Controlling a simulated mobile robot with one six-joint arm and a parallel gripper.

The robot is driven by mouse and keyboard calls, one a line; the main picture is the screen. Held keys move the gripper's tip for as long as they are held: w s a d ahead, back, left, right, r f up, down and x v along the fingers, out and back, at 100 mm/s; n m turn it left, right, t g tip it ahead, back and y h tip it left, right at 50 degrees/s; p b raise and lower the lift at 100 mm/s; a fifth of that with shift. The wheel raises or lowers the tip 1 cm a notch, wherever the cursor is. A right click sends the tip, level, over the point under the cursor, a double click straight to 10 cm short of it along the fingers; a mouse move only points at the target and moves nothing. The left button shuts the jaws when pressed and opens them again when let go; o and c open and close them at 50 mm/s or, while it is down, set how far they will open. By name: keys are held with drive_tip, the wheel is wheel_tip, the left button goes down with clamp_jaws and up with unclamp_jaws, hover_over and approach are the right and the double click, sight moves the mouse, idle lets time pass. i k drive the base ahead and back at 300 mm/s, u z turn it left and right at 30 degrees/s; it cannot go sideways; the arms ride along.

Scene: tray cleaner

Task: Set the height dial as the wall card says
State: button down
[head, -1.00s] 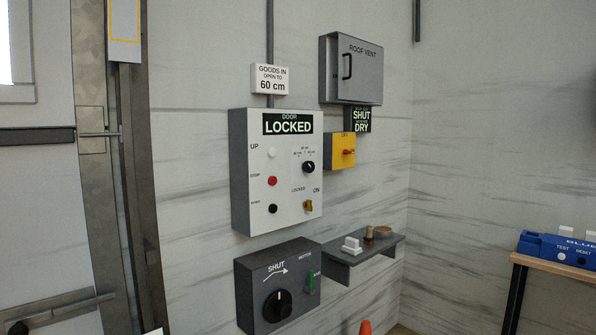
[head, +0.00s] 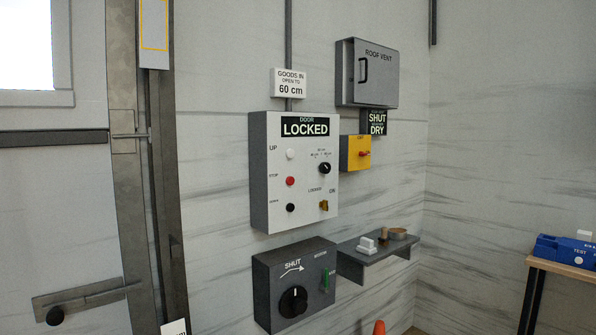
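The wall card (head: 290,83) reads "GOODS IN OPEN TO 60 cm" and hangs above the door control box. Up, stop and down buttons (head: 290,181) line the left side. My gripper is not in view.
A grey motor box (head: 264,292) with a black knob is below, beside a small shelf (head: 350,262) holding small items. A roof vent box (head: 376,95) and yellow switch box (head: 352,146) are right. An orange cone (head: 379,327) and a bench (head: 560,269) stand lower right.

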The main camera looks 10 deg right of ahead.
sight(325, 168)
drive_tip(key=u, duration=0.05)
drive_tip(key=i, duration=0.95)
drive_tip(key=z, duration=0.05)
